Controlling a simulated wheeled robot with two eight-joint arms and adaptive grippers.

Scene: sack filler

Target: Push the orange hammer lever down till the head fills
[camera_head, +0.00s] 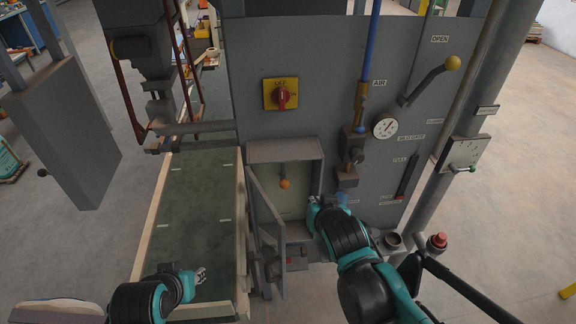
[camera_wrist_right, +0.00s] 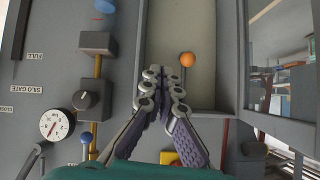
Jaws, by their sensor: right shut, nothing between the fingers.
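The orange hammer lever shows as an orange ball knob (camera_head: 285,183) on a short dark stem, inside the open grey box on the panel. In the right wrist view the orange knob (camera_wrist_right: 187,59) lies just beyond and to the right of my fingertips. My right gripper (camera_head: 314,201) is at the right edge of the box opening, right of and below the knob, apart from it. In the wrist view its fingers (camera_wrist_right: 165,75) are together and empty. My left gripper (camera_head: 201,275) is over the lower end of the green belt, far from the lever, its fingers apart and empty.
The box door (camera_head: 266,232) hangs open to the left. A blue-handled valve and pipe (camera_head: 352,150) stand right of the box, with a gauge (camera_head: 385,126) and a yellow-knobbed lever (camera_head: 452,63). A red button (camera_head: 438,240) sits lower right. A red-yellow switch (camera_head: 281,95) is above.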

